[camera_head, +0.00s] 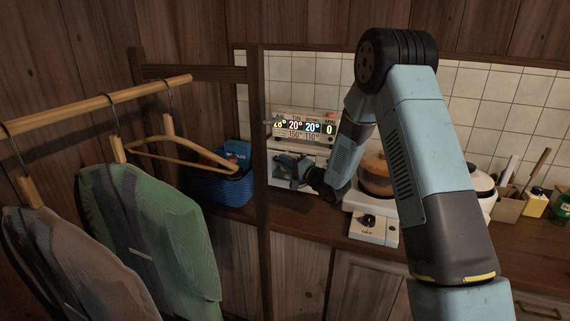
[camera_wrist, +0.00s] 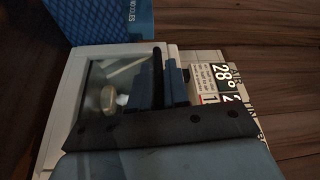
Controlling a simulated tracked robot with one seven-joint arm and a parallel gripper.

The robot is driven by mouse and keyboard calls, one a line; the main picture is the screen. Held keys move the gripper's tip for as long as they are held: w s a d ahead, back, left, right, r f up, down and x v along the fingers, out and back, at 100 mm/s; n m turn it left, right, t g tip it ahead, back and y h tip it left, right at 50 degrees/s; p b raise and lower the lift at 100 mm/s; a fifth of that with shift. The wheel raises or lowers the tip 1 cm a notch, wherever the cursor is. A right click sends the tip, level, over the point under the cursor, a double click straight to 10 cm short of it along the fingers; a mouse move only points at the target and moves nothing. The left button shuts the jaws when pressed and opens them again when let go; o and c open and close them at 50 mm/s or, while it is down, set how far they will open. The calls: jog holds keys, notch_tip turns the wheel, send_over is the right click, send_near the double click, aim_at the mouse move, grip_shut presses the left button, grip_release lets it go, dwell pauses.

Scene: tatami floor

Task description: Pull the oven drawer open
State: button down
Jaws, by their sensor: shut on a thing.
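The small white oven (camera_head: 295,146) stands on the counter against the tiled wall. In the wrist view its white frame (camera_wrist: 58,105) surrounds a glass front (camera_wrist: 100,80), with a roundish pale-brown thing visible behind it. My gripper (camera_head: 287,168) is at the oven's front. In the wrist view my gripper's blue fingers (camera_wrist: 160,88) are closed around a dark bar, the oven handle (camera_wrist: 157,56). My gripper body covers the lower part of the oven front, and I cannot tell how far the drawer stands open.
A display with numbers (camera_head: 304,128) sits atop the oven. A blue basket (camera_head: 222,190) is left of it; a white stove (camera_head: 371,228) with a brown pot (camera_head: 376,178) is right. A dark wooden post (camera_head: 262,220) and a clothes rack with a green garment (camera_head: 150,225) stand at left.

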jog(key=shift+f, duration=0.15)
jog(key=s+a, duration=0.4)
jog(key=s, duration=0.8)
jog(key=shift+s+a, duration=0.2)
jog(key=shift+s, duration=0.15)
jog(key=shift+f, duration=0.1)
jog(key=c, duration=1.4)
grip_release()
jog(key=shift+o, duration=1)
jog(key=shift+w, duration=0.1)
